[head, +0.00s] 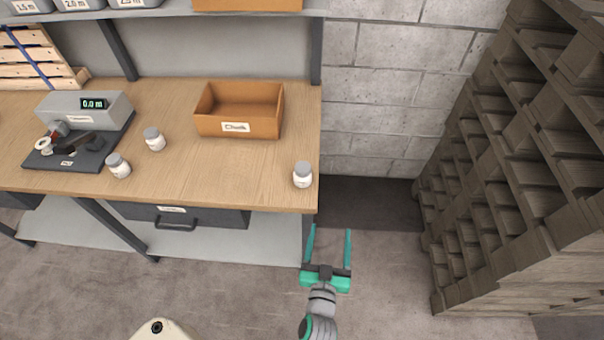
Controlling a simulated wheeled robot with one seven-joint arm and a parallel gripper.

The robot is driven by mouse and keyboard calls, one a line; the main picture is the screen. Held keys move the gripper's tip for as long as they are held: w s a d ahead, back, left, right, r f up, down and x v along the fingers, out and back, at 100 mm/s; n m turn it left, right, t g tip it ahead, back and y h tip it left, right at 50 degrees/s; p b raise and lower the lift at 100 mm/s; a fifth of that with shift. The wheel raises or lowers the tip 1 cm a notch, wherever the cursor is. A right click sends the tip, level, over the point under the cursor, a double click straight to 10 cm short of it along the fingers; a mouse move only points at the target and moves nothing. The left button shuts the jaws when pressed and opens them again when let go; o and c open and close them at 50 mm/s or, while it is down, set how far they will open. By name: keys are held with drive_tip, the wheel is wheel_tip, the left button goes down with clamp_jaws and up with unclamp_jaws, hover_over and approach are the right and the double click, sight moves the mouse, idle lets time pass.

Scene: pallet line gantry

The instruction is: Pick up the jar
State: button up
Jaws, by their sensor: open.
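Three small white jars with grey lids stand upright on the wooden workbench (225,165). One jar (303,175) is near the bench's front right corner. Another jar (154,139) stands left of the orange box, and a third jar (118,166) stands near the front edge beside the black mat. My gripper (330,232) is open and empty, with its teal fingers pointing toward the bench. It is in front of the bench's right end, below and slightly right of the corner jar in the picture, apart from it.
An open orange box (239,111) sits at the back of the bench. A shelf (180,13) overhangs the back. Stacked pallets (520,170) stand at right, with free floor between.

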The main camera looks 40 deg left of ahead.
sight(302, 161)
drive_tip(key=w+a+r+y, duration=0.1)
drive_tip(key=w+a, duration=0.1)
drive_tip(key=a, duration=0.2)
drive_tip(key=w+a+r+n+y, duration=0.1)
drive_tip(key=w+a, duration=0.1)
drive_tip(key=a, duration=0.3)
drive_tip(key=w+a+r+n+g+y, duration=0.1)
drive_tip(key=w+a+r+y, duration=0.1)
drive_tip(key=a, duration=0.3)
drive_tip(key=shift+w+r, duration=0.1)
drive_tip(key=shift+w, duration=0.1)
drive_tip(key=x, duration=0.4)
drive_tip(key=shift+w+a, duration=0.3)
drive_tip(key=shift+x, duration=2.95)
drive_tip(key=shift+w+d, duration=0.1)
drive_tip(key=c, duration=1.3)
drive_tip(key=shift+o, duration=0.2)
